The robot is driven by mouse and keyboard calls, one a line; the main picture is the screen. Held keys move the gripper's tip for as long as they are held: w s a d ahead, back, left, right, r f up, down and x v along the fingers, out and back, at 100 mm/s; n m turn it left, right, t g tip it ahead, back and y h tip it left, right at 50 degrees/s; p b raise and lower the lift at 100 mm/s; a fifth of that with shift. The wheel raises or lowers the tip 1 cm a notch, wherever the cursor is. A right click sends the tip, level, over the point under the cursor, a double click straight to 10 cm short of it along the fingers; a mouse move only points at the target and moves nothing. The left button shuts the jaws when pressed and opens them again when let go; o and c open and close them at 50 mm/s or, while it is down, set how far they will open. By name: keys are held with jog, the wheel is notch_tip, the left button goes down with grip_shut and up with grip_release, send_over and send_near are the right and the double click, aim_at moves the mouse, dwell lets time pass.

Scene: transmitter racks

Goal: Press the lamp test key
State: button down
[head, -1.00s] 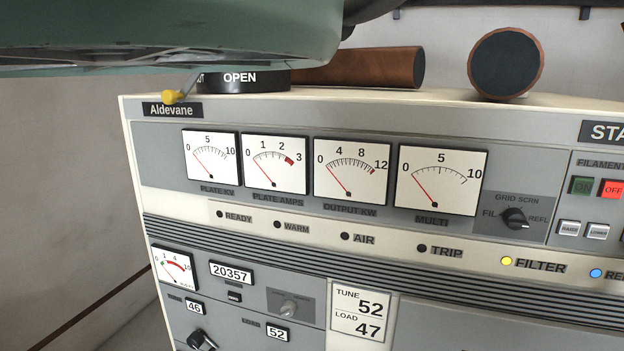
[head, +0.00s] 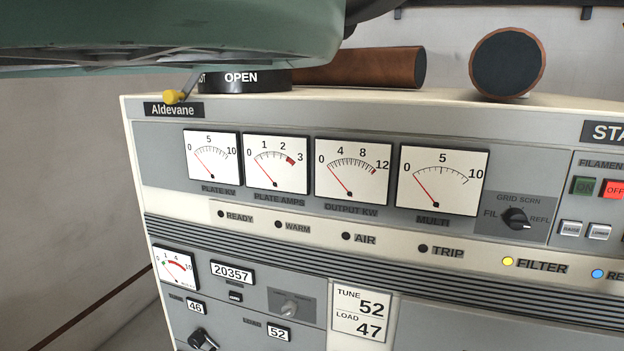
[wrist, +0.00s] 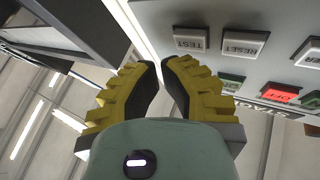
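A pale key marked TEST (wrist: 191,40) sits on the grey panel in the wrist view, its lettering upside down. The word lamp is not readable on it. My gripper (wrist: 161,65) has yellow ridged fingers with black pads, and its tips are drawn close together with only a thin gap and nothing held between them. The tips appear just left of and below the TEST key in the wrist view, apart from it as far as I can tell. Neither the fingertips nor the TEST key shows in the head view.
A RESET key (wrist: 244,43) is beside the TEST key, with a red OFF button (wrist: 281,93) nearby. In the head view, the Aldevane cabinet (head: 300,230) carries several meters, a lit yellow FILTER lamp (head: 508,262) and a selector knob (head: 516,218). Wooden cylinders (head: 375,68) lie on top.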

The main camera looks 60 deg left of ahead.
jog(key=shift+w, duration=0.1)
dwell(0.3)
jog(key=shift+w+a, duration=0.25)
jog(key=shift+a, duration=0.05)
jog(key=shift+w+a+b, duration=0.2)
jog(key=shift+w+b, duration=0.1)
dwell(0.7)
dwell(0.4)
jog(key=shift+s+d, duration=0.55)
jog(key=shift+s, duration=0.1)
jog(key=s+d+b, duration=0.1)
jog(key=s, duration=0.1)
jog(key=s+d+b, duration=0.1)
jog(key=s+d, duration=0.1)
dwell(0.3)
